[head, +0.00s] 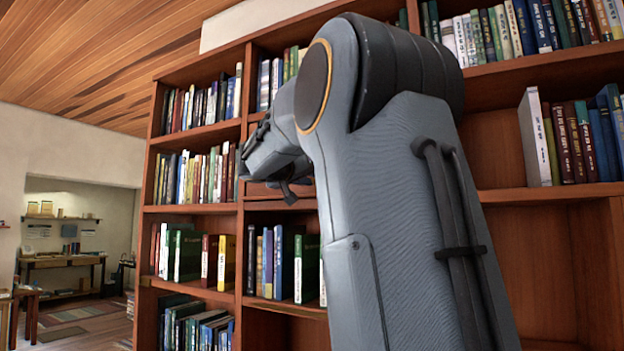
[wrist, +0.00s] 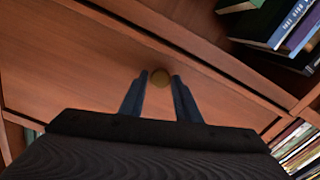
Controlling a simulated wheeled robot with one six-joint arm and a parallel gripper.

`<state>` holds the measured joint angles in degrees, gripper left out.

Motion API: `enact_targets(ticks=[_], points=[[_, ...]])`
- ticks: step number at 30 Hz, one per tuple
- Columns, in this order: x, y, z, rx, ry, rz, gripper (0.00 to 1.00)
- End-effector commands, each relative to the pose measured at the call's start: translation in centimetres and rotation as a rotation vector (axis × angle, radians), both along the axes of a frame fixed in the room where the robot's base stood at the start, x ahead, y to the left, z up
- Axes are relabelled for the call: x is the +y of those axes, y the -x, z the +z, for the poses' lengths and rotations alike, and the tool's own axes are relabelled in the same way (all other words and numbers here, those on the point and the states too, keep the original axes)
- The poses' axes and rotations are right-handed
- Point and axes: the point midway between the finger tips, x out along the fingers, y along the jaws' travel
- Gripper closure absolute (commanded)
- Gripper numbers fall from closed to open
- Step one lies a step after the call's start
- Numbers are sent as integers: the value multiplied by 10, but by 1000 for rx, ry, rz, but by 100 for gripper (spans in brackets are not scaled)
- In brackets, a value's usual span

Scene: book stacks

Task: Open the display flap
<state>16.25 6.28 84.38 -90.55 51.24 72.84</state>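The flap looks closed, lying level with the shelf frame. In the head view my gripper (head: 258,150) is at the bookcase, and my arm hides most of the flap (head: 262,190).
The tall wooden bookcase (head: 243,220) holds rows of books above, below and beside the flap. Books (wrist: 285,25) also show at the upper right of the wrist view, and more (wrist: 298,148) at the lower right. A room with a desk (head: 62,262) lies open at the left.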

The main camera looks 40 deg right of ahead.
Motion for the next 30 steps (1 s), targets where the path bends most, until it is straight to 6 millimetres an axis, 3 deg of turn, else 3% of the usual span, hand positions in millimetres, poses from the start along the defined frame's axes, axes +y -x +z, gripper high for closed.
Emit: enact_targets(ticks=[1,5,16,30], points=[[0,0,0,0,0,0,79],[0,0,0,0,0,0,100],[11,1,4,11,-30,7,100],[69,25,32,104,-250,8,100]])
